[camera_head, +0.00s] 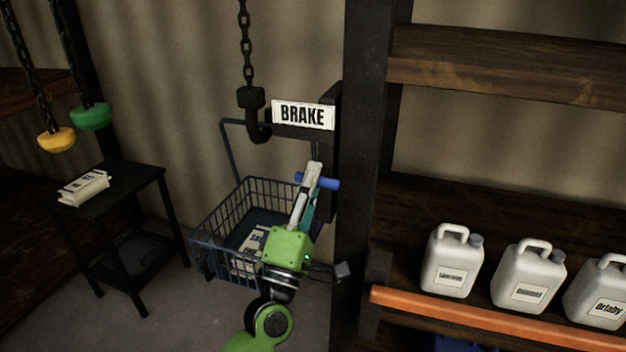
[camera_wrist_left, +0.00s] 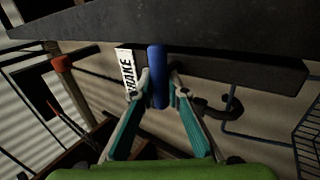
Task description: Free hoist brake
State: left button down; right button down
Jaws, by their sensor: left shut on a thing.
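The white BRAKE sign (camera_head: 303,115) is on a dark bracket beside the black post, and it also shows in the left wrist view (camera_wrist_left: 128,72). A blue brake handle (camera_head: 330,183) sticks out below the sign. In the left wrist view the blue handle (camera_wrist_left: 157,72) stands between the two teal fingers. My left gripper (camera_head: 312,178), with its green body, is shut on the blue handle. A black hook (camera_head: 260,128) hangs on a chain (camera_head: 245,50) just left of the sign. A wire basket (camera_head: 218,228) hangs below it. My right gripper is out of view.
A yellow pull (camera_head: 56,141) and a green pull (camera_head: 91,117) hang on chains at left. A small black table (camera_head: 130,182) holds a white package (camera_head: 83,188). Another package (camera_head: 252,240) lies in the basket. Several white jugs (camera_head: 453,262) stand on the right shelf behind an orange rail (camera_head: 480,314).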

pick_arm(q)
jog(key=shift+n+y, duration=0.4)
jog(key=shift+n, duration=0.1)
jog(key=c, duration=2)
grip_release()
jog(key=v, duration=1.2)
jog(key=shift+w+f, duration=0.1)
jog(key=shift+f, duration=0.05)
jog(key=shift+f, duration=0.1)
